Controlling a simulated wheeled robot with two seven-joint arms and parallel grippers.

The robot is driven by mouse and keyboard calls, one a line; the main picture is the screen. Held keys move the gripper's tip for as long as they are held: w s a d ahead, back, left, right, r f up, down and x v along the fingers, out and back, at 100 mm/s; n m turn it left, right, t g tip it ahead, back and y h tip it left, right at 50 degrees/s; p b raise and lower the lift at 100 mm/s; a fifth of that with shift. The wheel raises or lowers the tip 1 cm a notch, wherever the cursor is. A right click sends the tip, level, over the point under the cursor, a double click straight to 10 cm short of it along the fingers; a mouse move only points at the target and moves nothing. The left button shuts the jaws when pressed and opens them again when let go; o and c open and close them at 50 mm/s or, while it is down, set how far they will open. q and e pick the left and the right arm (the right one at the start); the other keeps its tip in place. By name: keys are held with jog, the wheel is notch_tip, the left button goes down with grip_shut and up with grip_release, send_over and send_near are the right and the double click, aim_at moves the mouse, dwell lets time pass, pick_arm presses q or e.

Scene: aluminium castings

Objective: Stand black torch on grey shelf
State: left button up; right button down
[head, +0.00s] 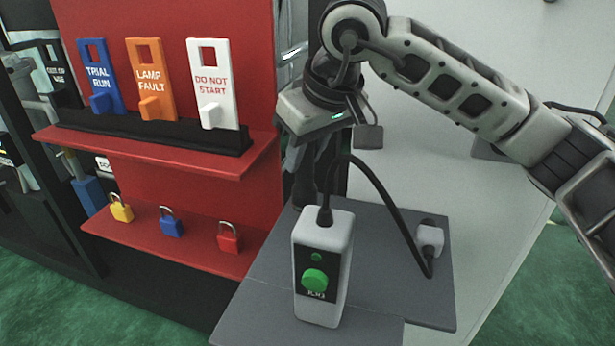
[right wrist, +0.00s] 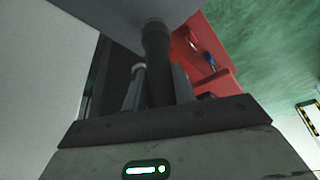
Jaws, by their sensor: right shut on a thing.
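The black torch (head: 304,184) is a dark upright cylinder, partly hidden behind my right gripper and the white box in the head view. My right gripper (head: 308,150) points down and is shut on it. In the right wrist view the torch (right wrist: 157,65) runs between the fingers, and its far end meets or nearly meets a grey surface. The grey shelf (head: 395,250) is a flat ledge below the gripper. The torch's lower end is at its back left edge; I cannot tell if it touches. My left gripper is not in view.
A white box with a green button (head: 322,270) stands on the shelf just in front of the torch. Its black cable (head: 390,195) arches to a white plug (head: 430,238). A red rack (head: 190,225) at the left holds signs and padlocks. Bare shelf lies right of the box.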

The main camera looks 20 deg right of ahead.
aim_at(305, 174)
jog(key=shift+f, duration=1.95)
jog(key=c, duration=1.1)
grip_release()
jog(key=shift+r, duration=0.5)
jog(key=v, duration=1.1)
jog(key=shift+s+r, duration=0.1)
jog(key=shift+r, duration=0.05)
